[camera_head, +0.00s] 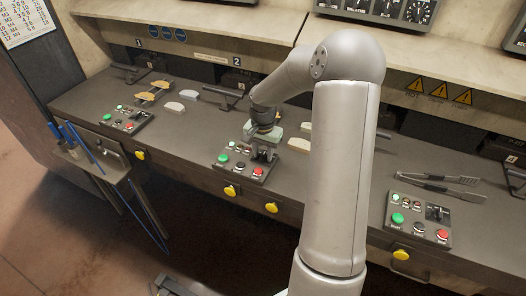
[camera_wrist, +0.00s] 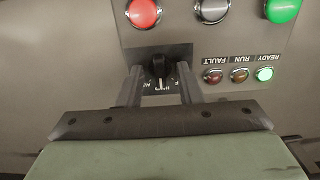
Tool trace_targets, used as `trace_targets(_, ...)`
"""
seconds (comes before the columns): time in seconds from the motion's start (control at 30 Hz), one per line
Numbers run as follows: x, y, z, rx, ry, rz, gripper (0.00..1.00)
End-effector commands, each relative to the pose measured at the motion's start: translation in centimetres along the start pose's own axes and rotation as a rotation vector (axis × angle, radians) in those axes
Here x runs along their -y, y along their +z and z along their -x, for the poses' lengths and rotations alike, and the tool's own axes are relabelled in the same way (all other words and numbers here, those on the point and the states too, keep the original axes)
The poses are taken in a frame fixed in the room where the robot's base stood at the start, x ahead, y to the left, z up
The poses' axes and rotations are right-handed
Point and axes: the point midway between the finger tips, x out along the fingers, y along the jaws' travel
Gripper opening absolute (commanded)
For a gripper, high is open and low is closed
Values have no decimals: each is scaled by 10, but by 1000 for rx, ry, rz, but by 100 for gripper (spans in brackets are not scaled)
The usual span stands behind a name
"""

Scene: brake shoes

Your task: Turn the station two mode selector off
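The station two control panel (camera_head: 240,172) sits on the bench front below the number 2 sign. Its black mode selector knob (camera_wrist: 158,67) shows in the wrist view, with small white labels partly hidden below it. The knob's white mark points down in that picture. My gripper (camera_wrist: 159,72) is open, with one finger on each side of the knob. A gap shows beside the knob, and I cannot tell whether either finger touches it.
The panel's red button (camera_wrist: 144,12), black button (camera_wrist: 212,9) and green button (camera_wrist: 282,8) are close by. The green READY lamp (camera_wrist: 264,74) is lit. Pale brake shoes (camera_head: 174,107) lie behind on the bench. Yellow knobs (camera_head: 231,191) stick out below the front edge.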

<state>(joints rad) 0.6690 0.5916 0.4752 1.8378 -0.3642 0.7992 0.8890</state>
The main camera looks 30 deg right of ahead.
Motion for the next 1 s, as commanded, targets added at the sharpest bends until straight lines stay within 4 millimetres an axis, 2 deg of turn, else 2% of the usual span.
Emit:
trace_targets(0.03, 0, 0, 0, 0, 0, 0, 27)
trace_targets(0.13, 0, 0, 0, 0, 0, 0, 0)
trace_targets(0.57, 0, 0, 0, -2, 0, 53, 0)
trace_targets(1.0, 1, -1, 0, -3, -1, 367, 0)
